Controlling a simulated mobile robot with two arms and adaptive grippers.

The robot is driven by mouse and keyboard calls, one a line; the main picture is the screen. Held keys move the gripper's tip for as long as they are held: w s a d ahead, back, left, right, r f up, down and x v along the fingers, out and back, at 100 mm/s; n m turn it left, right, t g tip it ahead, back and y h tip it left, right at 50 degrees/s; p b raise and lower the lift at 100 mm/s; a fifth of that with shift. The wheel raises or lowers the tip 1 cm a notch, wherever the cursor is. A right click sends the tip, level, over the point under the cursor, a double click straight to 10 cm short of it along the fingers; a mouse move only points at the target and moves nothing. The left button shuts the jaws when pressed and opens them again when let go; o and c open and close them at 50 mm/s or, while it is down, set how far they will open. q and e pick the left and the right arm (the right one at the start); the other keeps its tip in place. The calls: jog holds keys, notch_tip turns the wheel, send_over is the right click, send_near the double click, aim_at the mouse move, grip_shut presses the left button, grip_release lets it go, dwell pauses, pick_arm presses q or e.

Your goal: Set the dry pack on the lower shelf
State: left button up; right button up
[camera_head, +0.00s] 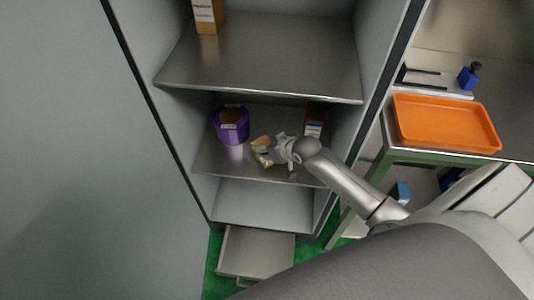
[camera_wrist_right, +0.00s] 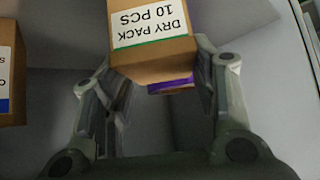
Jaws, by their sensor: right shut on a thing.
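The dry pack (camera_wrist_right: 152,40) is a small brown carton with a white label reading "DRY PACK 10 PCS", upside down in the right wrist view. My right gripper (camera_wrist_right: 155,95) is shut on it, a finger on each side. In the head view the dry pack (camera_head: 262,151) and gripper (camera_head: 272,150) are at the lower shelf (camera_head: 222,160), near its front middle. I cannot tell whether the pack touches the shelf. My left gripper is not in view.
A purple round container (camera_head: 231,125) stands left on that shelf, and another carton (camera_head: 314,122) stands at its right. The upper shelf (camera_head: 270,60) holds a carton (camera_head: 206,16). Cabinet walls close both sides. An orange tray (camera_head: 445,122) lies on a bench at right.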

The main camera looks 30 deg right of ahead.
jog(key=shift+w+f, duration=0.45)
jog(key=shift+f, duration=0.05)
jog(key=shift+f+b, duration=0.3)
jog(key=shift+f, duration=1.2)
jog(key=shift+f, duration=0.1)
jog(key=o, duration=1.1)
jog(key=shift+s+r, duration=0.2)
jog(key=p+v, duration=0.1)
jog(key=v, duration=1)
jog(key=shift+s+r+p, duration=0.15)
jog(key=shift+r+p, duration=0.15)
jog(key=shift+p, duration=0.1)
